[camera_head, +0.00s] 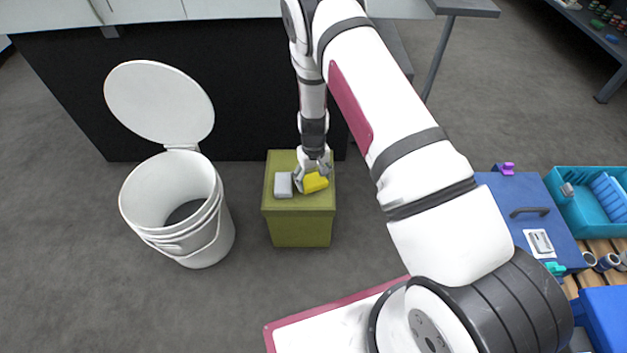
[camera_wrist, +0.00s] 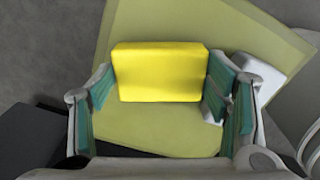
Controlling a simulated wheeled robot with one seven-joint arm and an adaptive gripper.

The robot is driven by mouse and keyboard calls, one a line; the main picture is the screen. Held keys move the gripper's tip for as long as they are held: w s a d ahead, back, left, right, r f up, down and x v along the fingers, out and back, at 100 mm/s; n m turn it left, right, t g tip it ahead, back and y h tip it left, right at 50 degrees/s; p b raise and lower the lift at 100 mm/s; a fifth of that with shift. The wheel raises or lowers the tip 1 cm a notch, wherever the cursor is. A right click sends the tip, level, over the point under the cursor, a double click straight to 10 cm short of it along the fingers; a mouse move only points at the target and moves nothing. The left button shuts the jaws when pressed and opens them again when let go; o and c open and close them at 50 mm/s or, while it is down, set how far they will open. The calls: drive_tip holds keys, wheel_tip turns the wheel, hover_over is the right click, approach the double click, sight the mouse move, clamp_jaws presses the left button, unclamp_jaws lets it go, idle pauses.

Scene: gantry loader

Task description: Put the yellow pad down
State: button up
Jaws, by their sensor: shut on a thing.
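The yellow pad (camera_head: 315,182) is at my gripper's fingertips, over the top of the olive-green box (camera_head: 301,229). In the wrist view the yellow pad (camera_wrist: 160,71) lies between the teal-lined fingers of my gripper (camera_wrist: 160,92), which is shut on it. My gripper also shows in the head view (camera_head: 312,178), pointing down at the box top. I cannot tell whether the pad touches the box top. A light grey block (camera_head: 283,185) lies on the box just left of the pad; it shows partly behind a finger in the wrist view (camera_wrist: 257,76).
A white bucket (camera_head: 178,210) with its lid (camera_head: 160,103) raised stands left of the box. A dark counter (camera_head: 200,90) is behind it. At the right are a blue case (camera_head: 510,215) and a teal bin (camera_head: 577,222). Grey floor is clear in front of the box.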

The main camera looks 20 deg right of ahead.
drive_tip(key=shift+f, duration=0.15)
drive_tip(key=o, duration=0.9)
